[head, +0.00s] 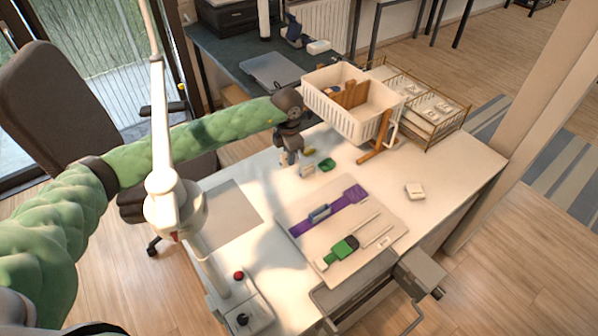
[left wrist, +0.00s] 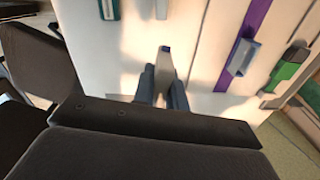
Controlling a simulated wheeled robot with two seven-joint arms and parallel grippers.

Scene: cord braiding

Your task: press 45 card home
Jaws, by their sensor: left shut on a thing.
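My left gripper (head: 291,163) points down over the back left part of the white table. In the left wrist view its fingers (left wrist: 165,84) are shut on a narrow grey piece (left wrist: 166,62) that sticks out past the tips. No number is readable, so I cannot tell if this is the 45 card. A pale board (head: 300,262) lies in front of the gripper. On it are a purple strip (head: 341,201) with a grey-blue block (head: 319,213) across it, and a green-headed piece (head: 343,248). My right gripper is not in view.
A small green piece (head: 327,165) lies just right of the gripper. A white basket (head: 345,122) and a wire rack (head: 437,131) stand at the back. A lamp (head: 176,205) stands left. The table's right side is mostly clear.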

